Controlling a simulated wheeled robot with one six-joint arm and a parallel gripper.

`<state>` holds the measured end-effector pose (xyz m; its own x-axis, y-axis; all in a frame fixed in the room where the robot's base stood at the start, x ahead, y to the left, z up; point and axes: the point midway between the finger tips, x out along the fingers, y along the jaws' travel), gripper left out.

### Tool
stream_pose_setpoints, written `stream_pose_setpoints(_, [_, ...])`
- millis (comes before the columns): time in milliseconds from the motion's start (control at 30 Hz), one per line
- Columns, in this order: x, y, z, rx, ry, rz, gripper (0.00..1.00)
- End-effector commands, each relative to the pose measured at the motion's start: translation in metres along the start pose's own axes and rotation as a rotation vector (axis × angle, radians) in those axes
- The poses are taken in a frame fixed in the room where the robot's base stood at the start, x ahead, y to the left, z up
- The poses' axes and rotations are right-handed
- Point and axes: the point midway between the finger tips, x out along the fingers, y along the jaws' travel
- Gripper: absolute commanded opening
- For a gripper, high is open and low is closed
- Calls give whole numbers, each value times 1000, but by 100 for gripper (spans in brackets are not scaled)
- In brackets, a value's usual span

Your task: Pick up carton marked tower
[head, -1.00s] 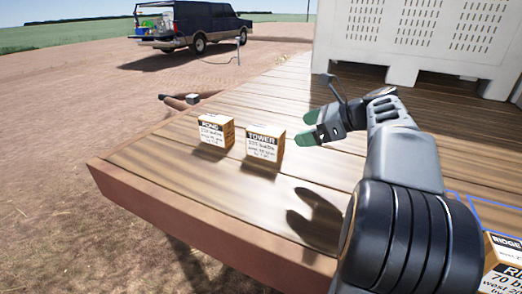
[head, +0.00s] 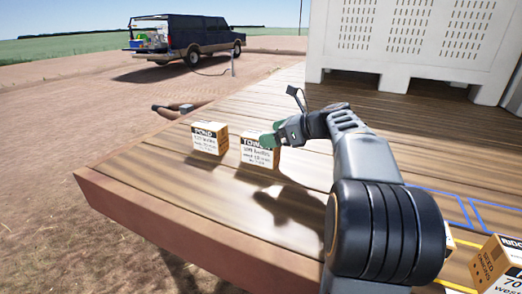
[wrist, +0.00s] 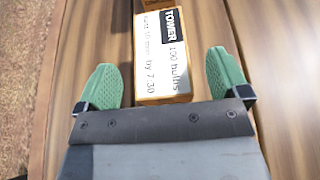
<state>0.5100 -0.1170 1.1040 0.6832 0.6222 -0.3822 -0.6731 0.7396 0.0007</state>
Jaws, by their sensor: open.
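The carton marked TOWER (head: 259,153) stands on the wooden deck in the head view, its upper right corner covered by my gripper. My gripper (head: 272,140) is open and empty at the carton's right side. In the wrist view my gripper (wrist: 168,80) has one finger on each side of the carton, with a gap visible on both sides.
A carton marked POND (head: 210,139) stands just left of the tower carton. A carton marked RIDGE (head: 495,263) is at the lower right. A large pale slotted bin (head: 420,45) stands behind.

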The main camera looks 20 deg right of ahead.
Motion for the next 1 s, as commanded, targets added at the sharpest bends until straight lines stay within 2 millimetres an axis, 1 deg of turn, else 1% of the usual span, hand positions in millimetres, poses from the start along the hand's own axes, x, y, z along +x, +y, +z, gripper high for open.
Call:
stream_pose_setpoints(33, [8,0,-1,0,0,3,94])
stream_pose_setpoints(200, [23,0,0,-1,0,1,94])
stream_pose_setpoints(500, [26,0,0,-1,0,0,94])
stream_pose_setpoints(1000, [26,0,0,-1,1,0,46])
